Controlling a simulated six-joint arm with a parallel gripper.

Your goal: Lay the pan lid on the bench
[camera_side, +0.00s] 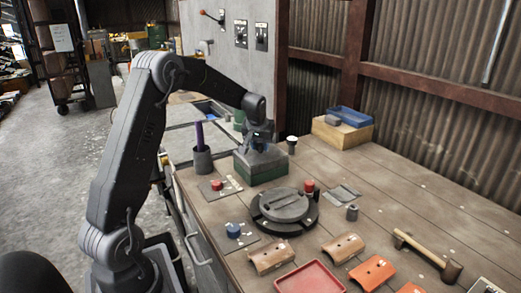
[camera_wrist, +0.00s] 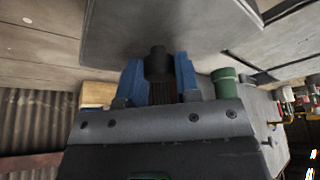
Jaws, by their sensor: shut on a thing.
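The pan lid (camera_side: 242,157) looks like a grey square plate on top of a green box-shaped pan (camera_side: 265,176). In the wrist view the lid (camera_wrist: 190,25) is a large grey plate with a dark knob (camera_wrist: 158,62). My gripper (camera_side: 261,147) is above the lid, pointing down. In the wrist view the blue fingers of my gripper (camera_wrist: 159,72) are shut on the knob, one on each side. In the side view the gripper hides the knob. I cannot tell whether the lid rests on the pan or is slightly raised.
The wooden bench (camera_side: 330,185) has some free room right of the pan. A round black fixture (camera_side: 284,208) stands in front. A dark cup (camera_side: 203,160) stands left, a blue tray (camera_side: 349,116) on a box at the back. A mallet (camera_side: 427,250) lies at right.

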